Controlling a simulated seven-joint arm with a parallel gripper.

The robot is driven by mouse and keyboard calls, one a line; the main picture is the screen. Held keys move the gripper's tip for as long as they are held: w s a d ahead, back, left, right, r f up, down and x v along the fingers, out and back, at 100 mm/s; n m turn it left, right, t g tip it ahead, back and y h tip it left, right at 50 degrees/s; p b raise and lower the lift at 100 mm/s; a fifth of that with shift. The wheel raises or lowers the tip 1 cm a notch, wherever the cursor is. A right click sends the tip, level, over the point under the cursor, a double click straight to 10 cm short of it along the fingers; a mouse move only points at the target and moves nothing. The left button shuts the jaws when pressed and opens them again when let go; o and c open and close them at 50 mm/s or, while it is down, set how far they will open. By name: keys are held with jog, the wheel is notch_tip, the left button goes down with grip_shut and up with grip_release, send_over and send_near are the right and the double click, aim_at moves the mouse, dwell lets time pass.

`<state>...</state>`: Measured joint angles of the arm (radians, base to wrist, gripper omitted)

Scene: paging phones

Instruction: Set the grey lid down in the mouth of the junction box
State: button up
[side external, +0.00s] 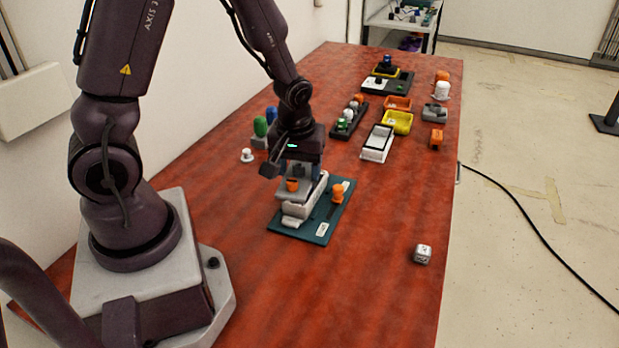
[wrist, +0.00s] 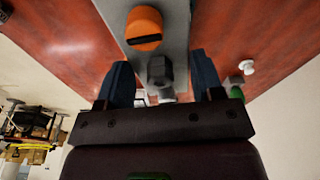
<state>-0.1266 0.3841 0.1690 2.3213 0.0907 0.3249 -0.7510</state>
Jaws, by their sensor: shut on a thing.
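My gripper (side external: 300,169) is shut on the grey lid (side external: 289,195). The lid carries an orange knob (side external: 292,184). The white junction box (side external: 299,213) stands on a teal board below the lid. The lid is over the box and looks roughly level; I cannot tell whether it touches the rim. In the wrist view the lid (wrist: 178,32) extends up from between the blue fingers (wrist: 162,83), with the orange knob and a dark hexagonal knob (wrist: 159,70) on it.
The teal board (side external: 318,233) also bears an orange peg (side external: 338,192). A white cube (side external: 423,253) lies to the right. The red table is clear in front.

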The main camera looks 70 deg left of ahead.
aim_at(306, 170)
jog(key=a, duration=0.1)
jog(key=w+a+f, duration=0.1)
jog(key=a, duration=0.2)
jog(key=shift+w+a+f, duration=0.15)
jog(key=shift+a+f, duration=0.15)
jog(key=shift+a, duration=0.1)
jog(key=shift+w+a+f+m, duration=0.1)
jog(key=shift+w+a+m, duration=0.25)
jog(key=shift+w, duration=0.25)
jog(key=shift+w+a+f+m, duration=0.1)
jog(key=shift+w+a+m, duration=0.2)
jog(key=shift+w, duration=0.3)
jog(key=shift+w+a+r, duration=0.1)
jog(key=shift+r, duration=0.05)
jog(key=shift+f+m, duration=0.25)
jog(key=shift+f, duration=1.05)
jog(key=shift+f, duration=0.55)
jog(key=shift+f, duration=0.35)
jog(key=shift+f, duration=0.65)
